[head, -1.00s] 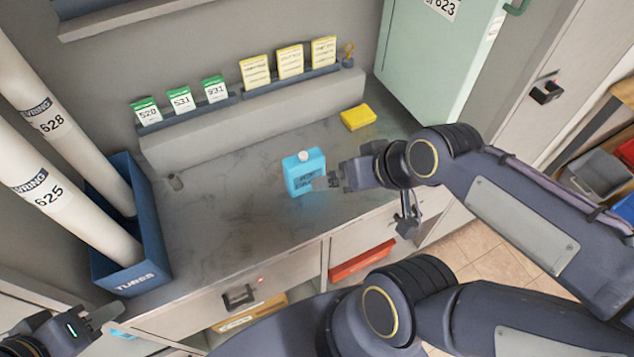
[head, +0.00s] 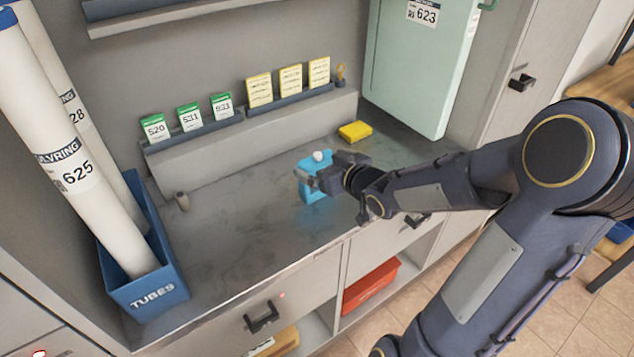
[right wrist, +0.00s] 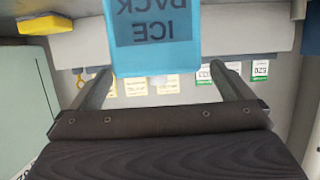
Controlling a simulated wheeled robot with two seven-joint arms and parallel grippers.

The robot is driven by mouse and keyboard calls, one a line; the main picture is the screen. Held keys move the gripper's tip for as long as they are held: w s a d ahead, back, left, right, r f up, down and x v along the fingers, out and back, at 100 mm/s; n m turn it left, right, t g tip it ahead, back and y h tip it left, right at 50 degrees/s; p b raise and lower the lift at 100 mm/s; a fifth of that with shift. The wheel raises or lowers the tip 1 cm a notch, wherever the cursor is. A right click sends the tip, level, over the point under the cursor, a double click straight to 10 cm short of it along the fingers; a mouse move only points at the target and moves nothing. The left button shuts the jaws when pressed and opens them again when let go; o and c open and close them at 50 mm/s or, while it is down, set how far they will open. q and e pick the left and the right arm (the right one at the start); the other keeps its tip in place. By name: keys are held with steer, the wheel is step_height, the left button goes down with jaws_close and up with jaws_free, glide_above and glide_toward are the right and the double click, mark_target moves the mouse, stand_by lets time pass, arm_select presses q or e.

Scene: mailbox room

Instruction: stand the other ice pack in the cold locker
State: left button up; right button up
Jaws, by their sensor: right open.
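A light blue ice pack (head: 313,188) with a white cap stands upright on the grey counter. My right gripper (head: 326,174) is at the pack, its fingers partly covering it. In the right wrist view the ice pack (right wrist: 155,42) appears upside down between the two spread fingers of the right gripper (right wrist: 167,84), with a gap on each side. The gripper is open and not closed on it. A mint-green locker (head: 415,70) labelled 623 stands at the back right; I cannot tell whether it is the cold locker. My left gripper is out of view.
A yellow block (head: 355,131) lies on the counter (head: 240,235) behind the pack. Green and yellow cards stand in racks on the back ledge (head: 200,158). A blue bin (head: 150,295) with tall white tubes is at the left.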

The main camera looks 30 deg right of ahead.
mark_target(313, 158)
steer(key=x, duration=0.5)
steer(key=shift+w+d, duration=0.1)
steer(key=shift+d, duration=0.05)
steer(key=shift+r, duration=0.1)
steer(key=shift+c, duration=0.4)
steer(key=c, duration=1)
steer(key=shift+r, duration=0.1)
steer(key=shift+c, duration=0.2)
